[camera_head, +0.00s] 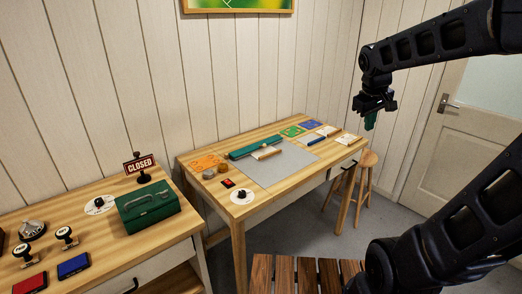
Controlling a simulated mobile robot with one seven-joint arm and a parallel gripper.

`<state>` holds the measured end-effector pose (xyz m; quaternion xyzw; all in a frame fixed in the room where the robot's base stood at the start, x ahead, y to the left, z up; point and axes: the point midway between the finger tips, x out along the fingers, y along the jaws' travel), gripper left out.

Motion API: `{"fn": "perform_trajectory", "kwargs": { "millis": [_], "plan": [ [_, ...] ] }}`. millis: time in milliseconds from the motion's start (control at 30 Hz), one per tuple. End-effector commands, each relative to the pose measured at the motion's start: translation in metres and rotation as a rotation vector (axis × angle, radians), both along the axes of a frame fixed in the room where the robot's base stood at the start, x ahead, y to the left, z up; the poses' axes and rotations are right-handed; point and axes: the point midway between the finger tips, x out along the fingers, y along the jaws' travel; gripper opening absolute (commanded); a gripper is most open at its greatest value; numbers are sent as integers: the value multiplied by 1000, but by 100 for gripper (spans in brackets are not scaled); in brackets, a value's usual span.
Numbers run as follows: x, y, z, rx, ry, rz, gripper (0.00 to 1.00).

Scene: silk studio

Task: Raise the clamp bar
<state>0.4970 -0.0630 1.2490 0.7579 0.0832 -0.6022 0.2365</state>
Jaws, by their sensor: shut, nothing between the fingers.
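A long teal bar (255,145), which looks like the clamp bar, lies low along the back left edge of a grey mat (272,172) on the far wooden table. A pale wooden piece (266,153) lies against its front side. Whether the bar is hinged or touches the mat is too small to tell. My gripper (370,121) points down with its dark green fingers together, shut and empty. It hangs in the air at the upper right, well apart from the bar.
The far table (240,215) also bears orange sheets (207,162), small round tins, a white disc (243,196) and coloured cards (292,131). A nearer table holds a green box (148,207), a CLOSED sign (140,164) and stamps. A stool (363,168) and slatted bench (300,274) stand nearby.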

Motion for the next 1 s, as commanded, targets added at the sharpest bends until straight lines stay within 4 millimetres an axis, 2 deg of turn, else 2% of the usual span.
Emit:
{"fn": "perform_trajectory", "kwargs": {
  "millis": [33,267,567,767,1000],
  "plan": [
    [14,5,-1,-27,18,39,0],
    [72,28,-4,-161,91,223,0],
    [148,72,-22,-337,181,464,0],
    [195,110,-43,-457,240,623,0],
    [247,163,-75,-604,309,812,0]
  ]
}}
